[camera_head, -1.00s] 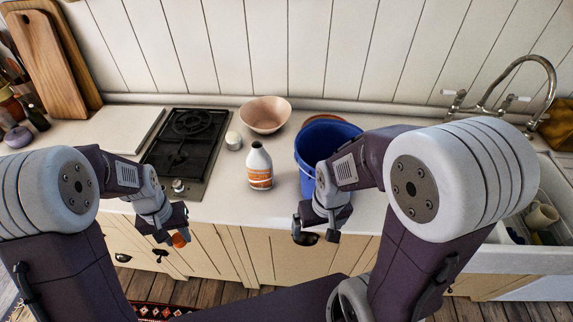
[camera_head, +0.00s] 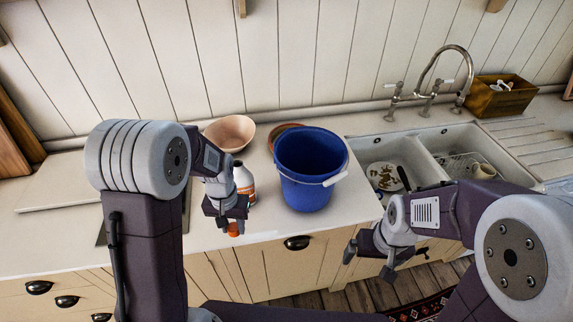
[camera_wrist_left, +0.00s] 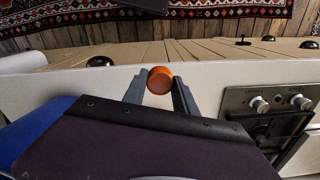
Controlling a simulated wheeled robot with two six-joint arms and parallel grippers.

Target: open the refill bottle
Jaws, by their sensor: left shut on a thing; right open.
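The refill bottle (camera_head: 246,180), white with an orange band, stands on the counter, partly hidden behind my left gripper. My left gripper (camera_head: 235,228) is shut on an orange cap (camera_head: 233,230) at the counter's front edge. The cap also shows between the fingers in the left wrist view (camera_wrist_left: 160,80). The bottle and the cap are apart. My right gripper (camera_head: 370,262) is open and empty, in front of the counter below the sink.
A blue bucket (camera_head: 305,190) with a white handle stands right of the bottle. A pinkish bowl (camera_head: 230,133) stands behind. The double sink (camera_head: 430,150) holds dishes at the right. The hob (camera_wrist_left: 262,110) shows in the left wrist view.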

